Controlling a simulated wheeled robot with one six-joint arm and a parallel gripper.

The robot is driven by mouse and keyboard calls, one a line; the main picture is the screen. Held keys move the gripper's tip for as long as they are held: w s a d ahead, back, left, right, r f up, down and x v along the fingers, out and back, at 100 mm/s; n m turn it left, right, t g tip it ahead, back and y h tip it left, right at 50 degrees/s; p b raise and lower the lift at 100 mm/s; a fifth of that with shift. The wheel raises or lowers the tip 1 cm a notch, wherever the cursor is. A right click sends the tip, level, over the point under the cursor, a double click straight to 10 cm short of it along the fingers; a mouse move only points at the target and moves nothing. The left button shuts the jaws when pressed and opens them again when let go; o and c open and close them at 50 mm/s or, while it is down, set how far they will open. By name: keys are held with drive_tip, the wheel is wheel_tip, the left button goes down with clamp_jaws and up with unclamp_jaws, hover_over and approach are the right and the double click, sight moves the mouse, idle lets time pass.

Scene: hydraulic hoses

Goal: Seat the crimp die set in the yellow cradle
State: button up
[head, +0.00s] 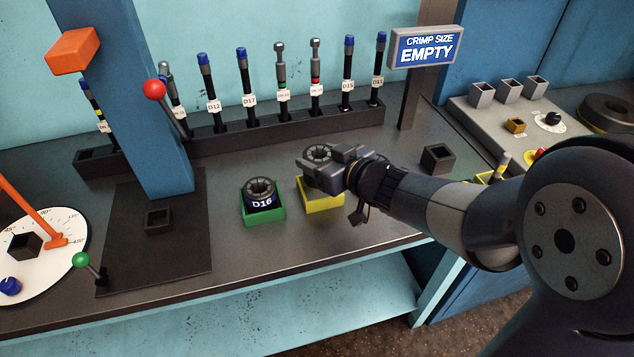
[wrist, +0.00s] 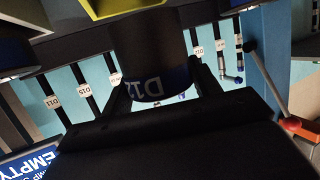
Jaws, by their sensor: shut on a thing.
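My gripper (head: 334,166) is shut on a dark round crimp die set (head: 317,152) with a segmented top. The die is upright, and its blue band shows in the wrist view (wrist: 160,88) with a label that starts "D1"; the last character is unclear. The yellow cradle (head: 325,207) is an open square box on the bench, below my gripper in the head view. The gripper and die hide its back part. Its yellow edge also shows at the top of the wrist view (wrist: 115,9). Whether the die touches the cradle cannot be told.
A green cradle (head: 264,217) holding a D16 die (head: 260,194) stands just left. A rack (head: 240,135) of labelled hoses runs behind. A blue post (head: 140,100) and levers stand left. A small dark box (head: 437,158) stands right. A sign (head: 426,48) reads "CRIMP SIZE EMPTY".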

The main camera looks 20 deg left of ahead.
sight(318, 205)
drive_tip(key=shift+f, duration=0.9)
drive_tip(key=f+b, duration=0.1)
drive_tip(key=f, duration=0.3)
drive_tip(key=shift+s+d+b, duration=0.15)
drive_tip(key=shift+s+b, duration=0.05)
drive_tip(key=shift+b, duration=0.2)
clamp_jaws()
drive_tip(key=o, duration=1)
unclamp_jaws()
drive_tip(key=shift+f, duration=0.1)
drive_tip(key=o, duration=0.4)
drive_tip(key=shift+w, duration=0.15)
drive_tip(key=shift+o, duration=0.2)
drive_tip(key=shift+r, duration=0.25)
